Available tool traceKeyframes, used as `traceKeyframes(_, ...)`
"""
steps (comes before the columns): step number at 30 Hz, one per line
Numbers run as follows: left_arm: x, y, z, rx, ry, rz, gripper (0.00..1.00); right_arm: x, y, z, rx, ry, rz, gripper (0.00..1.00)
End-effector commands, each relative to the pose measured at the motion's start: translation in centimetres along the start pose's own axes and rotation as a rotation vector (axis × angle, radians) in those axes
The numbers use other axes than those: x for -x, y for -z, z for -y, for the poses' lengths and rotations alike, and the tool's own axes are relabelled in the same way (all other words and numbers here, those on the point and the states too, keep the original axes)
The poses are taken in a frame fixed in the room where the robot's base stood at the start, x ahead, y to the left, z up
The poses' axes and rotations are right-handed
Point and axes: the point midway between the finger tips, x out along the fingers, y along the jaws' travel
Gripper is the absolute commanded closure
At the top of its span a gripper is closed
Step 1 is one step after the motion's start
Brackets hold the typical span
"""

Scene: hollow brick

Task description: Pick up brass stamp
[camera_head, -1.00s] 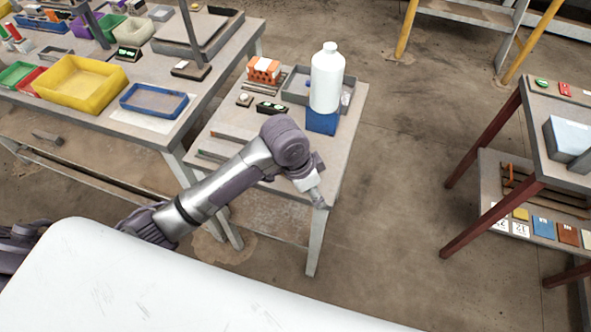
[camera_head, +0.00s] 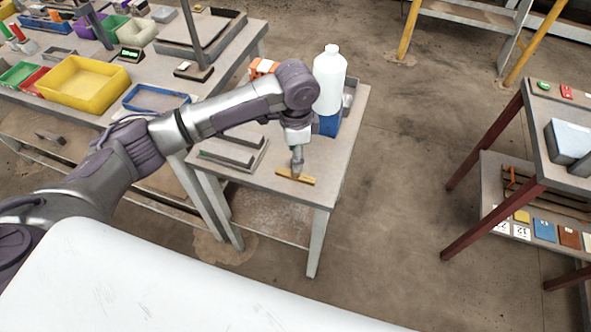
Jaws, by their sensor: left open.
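A short brass-coloured bar (camera_head: 307,181), which looks like the brass stamp, lies near the front edge of the small table (camera_head: 325,150). My left gripper (camera_head: 297,174) points down right over the middle of the bar and hides part of it. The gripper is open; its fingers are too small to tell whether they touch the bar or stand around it. My right gripper is not in view.
A white bottle (camera_head: 329,80) stands behind my left arm, near a blue block (camera_head: 329,124). A grey fixture (camera_head: 230,150) lies left of the bar. A larger bench with a yellow bin (camera_head: 84,82) is at left, and a red-legged table at right.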

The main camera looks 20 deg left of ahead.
Motion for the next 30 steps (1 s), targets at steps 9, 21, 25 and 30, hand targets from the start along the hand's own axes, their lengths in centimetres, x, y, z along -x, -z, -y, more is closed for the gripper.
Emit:
traceKeyframes(9,-2.8,0.0,0.1,0.001,-0.001,0.001,0.44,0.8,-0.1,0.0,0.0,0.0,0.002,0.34)
traceKeyframes(21,-6.4,0.0,0.2,-0.001,0.002,-0.001,0.44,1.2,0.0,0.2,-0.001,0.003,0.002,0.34)
traceKeyframes(25,-6.4,0.0,0.2,-0.001,0.002,-0.001,0.47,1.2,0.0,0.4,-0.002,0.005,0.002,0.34)
traceKeyframes(30,-6.3,0.0,0.2,-0.001,0.002,-0.001,0.76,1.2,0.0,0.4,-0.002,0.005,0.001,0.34)
